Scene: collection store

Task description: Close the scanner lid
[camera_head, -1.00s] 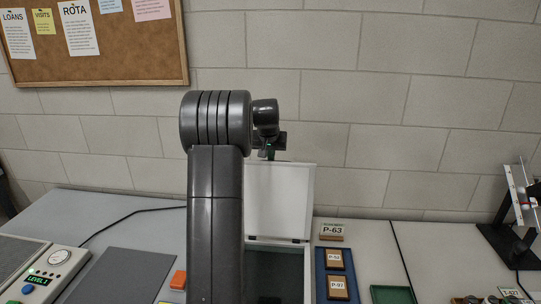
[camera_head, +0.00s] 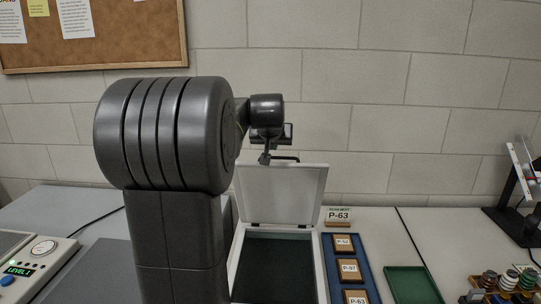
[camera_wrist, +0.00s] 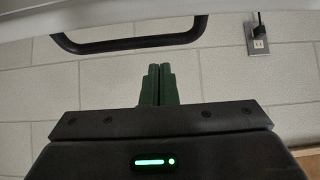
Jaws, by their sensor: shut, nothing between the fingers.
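The scanner (camera_head: 236,265) is a white-framed box with a dark bed, standing on the bench in the head view. Its white lid (camera_head: 280,196) stands open, roughly upright at the back edge. A dark bar handle (camera_head: 286,158) shows at the lid's top edge. In the wrist view the lid's pale edge (camera_wrist: 215,28) crosses the top, with the black handle (camera_wrist: 130,44) below it. My gripper (camera_wrist: 158,85) is shut and empty, its green fingers close to the handle in the picture. In the head view my gripper (camera_head: 264,158) is at the lid's top; contact cannot be told.
A blue tray (camera_head: 372,288) with several framed labelled pieces lies right of the scanner, with a P-63 sign (camera_head: 339,215) behind. A green tray (camera_head: 412,284) is farther right. A control box (camera_head: 40,262) stands at left. A block wall is behind.

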